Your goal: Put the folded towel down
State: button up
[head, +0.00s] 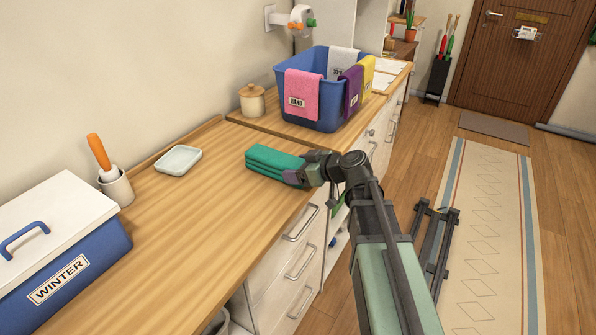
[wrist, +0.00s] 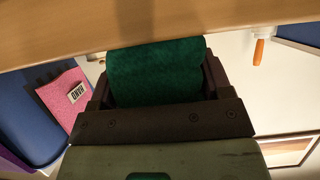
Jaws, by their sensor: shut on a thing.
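The folded towel (head: 273,165) is green and layered, and sits low over the wooden counter in the head view. My gripper (head: 301,177) is shut on its right end. In the wrist view the towel (wrist: 158,70) fills the space between the two dark fingers of my gripper (wrist: 158,82), close to the counter's wooden surface (wrist: 60,25). I cannot tell whether the towel's underside touches the counter (head: 190,235).
A blue basin (head: 318,112) with several hanging cloths stands behind the towel. A lidded jar (head: 252,100), a pale dish (head: 179,160), a brush holder (head: 117,188) and a blue box marked WINTER (head: 60,275) line the counter. Bare wood lies in front of the dish.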

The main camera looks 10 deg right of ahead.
jog(key=o, duration=1)
jog(key=shift+r+p, duration=0.2)
jog(key=shift+p, duration=0.15)
jog(key=p+v, duration=0.4)
jog(key=v, duration=0.7)
jog(key=s+a+f+m+g+h, duration=0.7)
jog(key=s+f+m+g+h, duration=0.2)
jog(key=s+f, duration=0.1)
jog(key=shift+s+f+h, duration=0.25)
jog(key=shift+s+h, duration=0.05)
jog(key=shift+s, duration=0.6)
